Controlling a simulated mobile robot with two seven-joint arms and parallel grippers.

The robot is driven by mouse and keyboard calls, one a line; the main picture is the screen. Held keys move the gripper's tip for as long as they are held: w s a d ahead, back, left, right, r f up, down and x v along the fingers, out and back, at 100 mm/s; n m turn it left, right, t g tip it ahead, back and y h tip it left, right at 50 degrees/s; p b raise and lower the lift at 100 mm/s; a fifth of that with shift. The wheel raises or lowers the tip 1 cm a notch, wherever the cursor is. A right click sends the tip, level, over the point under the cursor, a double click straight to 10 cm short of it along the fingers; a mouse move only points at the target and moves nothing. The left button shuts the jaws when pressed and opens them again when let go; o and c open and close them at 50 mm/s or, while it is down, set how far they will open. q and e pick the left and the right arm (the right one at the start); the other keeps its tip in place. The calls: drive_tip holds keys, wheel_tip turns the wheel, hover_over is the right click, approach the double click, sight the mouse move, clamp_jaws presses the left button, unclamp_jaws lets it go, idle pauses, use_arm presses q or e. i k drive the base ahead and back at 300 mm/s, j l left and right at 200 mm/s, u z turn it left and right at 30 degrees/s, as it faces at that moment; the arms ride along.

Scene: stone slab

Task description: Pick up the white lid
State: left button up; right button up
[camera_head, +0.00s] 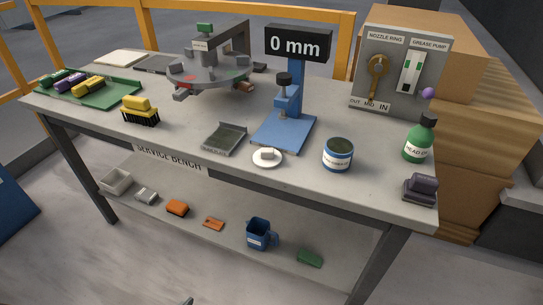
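The white lid (267,157) is a small round disc with a raised block-like knob. It lies flat on the front part of the service bench top (200,130), near the front edge. It sits in front of the blue gauge stand (284,130) and to the left of an open blue and white jar (338,155). Only a small dark tip of something shows at the bottom edge of the head view, and I cannot tell what it is. Neither of my grippers can be made out.
A grey tray (225,138) lies left of the lid. A green bottle (419,139) and a dark block (421,190) stand at right. A yellow brush (140,110) and a green tray (100,95) are at left. The lower shelf holds a blue jug (259,234) and small items.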

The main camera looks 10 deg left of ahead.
sight(266, 158)
drive_tip(key=l, duration=0.8)
drive_tip(key=i+l+u, duration=0.1)
drive_tip(key=l, duration=0.7)
